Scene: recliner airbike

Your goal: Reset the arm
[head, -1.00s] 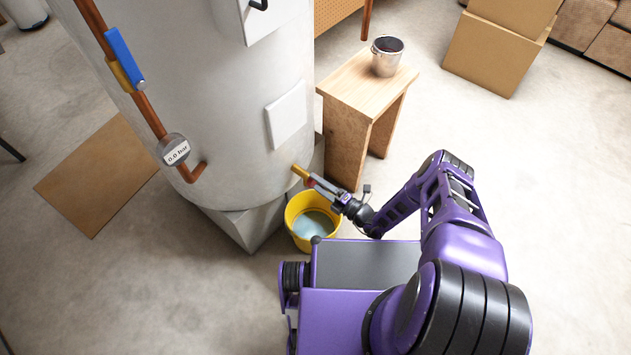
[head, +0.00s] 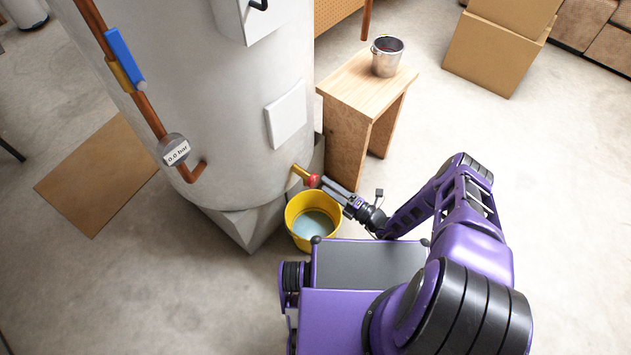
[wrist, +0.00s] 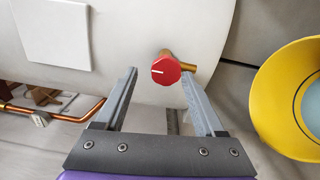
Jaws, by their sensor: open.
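My gripper (head: 331,189) is at the lower side of the white tank, close to a brass drain valve (head: 300,171) with a red knob (head: 314,180). In the wrist view my gripper (wrist: 160,100) is open, its two grey fingers apart and nothing between them. The red knob (wrist: 166,70) with a white mark shows just beyond the fingertips, apart from them. My arm is stretched out forward and left from my purple base.
The white tank (head: 235,110) stands directly ahead. A yellow bucket (head: 290,215) with bluish liquid sits below the valve; it also shows in the wrist view (wrist: 270,95). A wooden stool (head: 345,105) bears a metal pot (head: 386,60). Floor at right is clear.

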